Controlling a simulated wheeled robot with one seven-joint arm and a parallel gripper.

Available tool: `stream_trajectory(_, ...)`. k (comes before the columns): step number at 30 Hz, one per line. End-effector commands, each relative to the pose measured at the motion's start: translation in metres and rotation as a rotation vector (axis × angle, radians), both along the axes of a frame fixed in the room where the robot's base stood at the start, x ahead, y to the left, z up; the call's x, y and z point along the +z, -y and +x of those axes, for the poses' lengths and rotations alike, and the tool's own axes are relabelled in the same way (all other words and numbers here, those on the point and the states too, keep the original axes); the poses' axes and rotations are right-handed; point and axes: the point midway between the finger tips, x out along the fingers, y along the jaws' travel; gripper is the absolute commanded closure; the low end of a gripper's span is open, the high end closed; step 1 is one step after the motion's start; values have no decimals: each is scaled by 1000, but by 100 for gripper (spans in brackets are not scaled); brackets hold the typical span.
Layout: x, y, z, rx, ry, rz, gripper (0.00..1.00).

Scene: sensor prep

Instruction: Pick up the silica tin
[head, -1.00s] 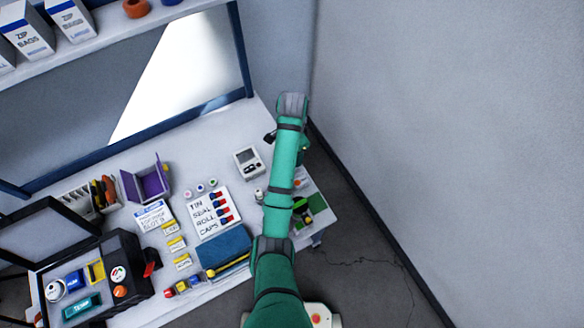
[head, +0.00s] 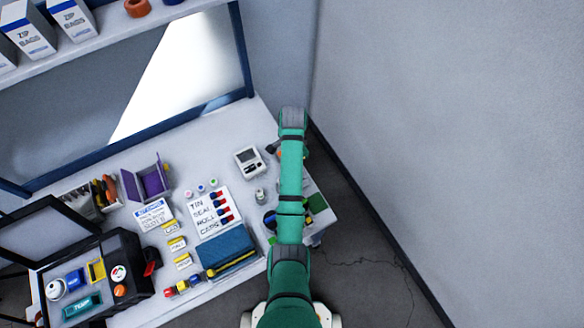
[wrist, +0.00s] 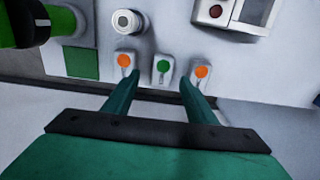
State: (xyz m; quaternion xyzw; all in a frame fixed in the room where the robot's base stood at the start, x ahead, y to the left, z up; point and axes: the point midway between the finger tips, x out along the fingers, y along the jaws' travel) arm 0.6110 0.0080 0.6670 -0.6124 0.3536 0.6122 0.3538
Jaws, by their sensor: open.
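A small round grey-white canister (head: 260,196), which looks like the silica tin, stands upright on the bench just left of my arm. No label on it is readable. In the wrist view the same canister (wrist: 126,23) shows from above, with a dark round centre, near the top and left of the middle. My gripper (wrist: 157,78) is open and empty, its two fingers pointing toward a row of small tags with orange and green dots. The canister is beyond the left fingertip and apart from it.
A grey meter (head: 249,161) stands behind the canister and shows at the top right of the wrist view. A green pad (wrist: 80,63) and a green-and-black round object (wrist: 24,22) lie to the left there. A blue book (head: 226,250) and lettered card (head: 209,212) lie left of my arm.

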Motion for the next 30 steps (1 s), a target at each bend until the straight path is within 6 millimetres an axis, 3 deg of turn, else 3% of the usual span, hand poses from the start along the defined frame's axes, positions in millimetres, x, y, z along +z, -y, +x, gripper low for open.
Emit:
stream_trajectory(9, -41, -3, 2, 1, -2, 0, 48)
stream_trajectory(19, -49, -3, 3, 1, 0, 0, 48)
stream_trajectory(20, -49, -3, 3, 1, 0, 0, 51)
stream_trajectory(25, -49, -3, 3, 0, 0, 0, 90)
stream_trajectory(30, -49, -3, 3, 0, 0, 0, 91)
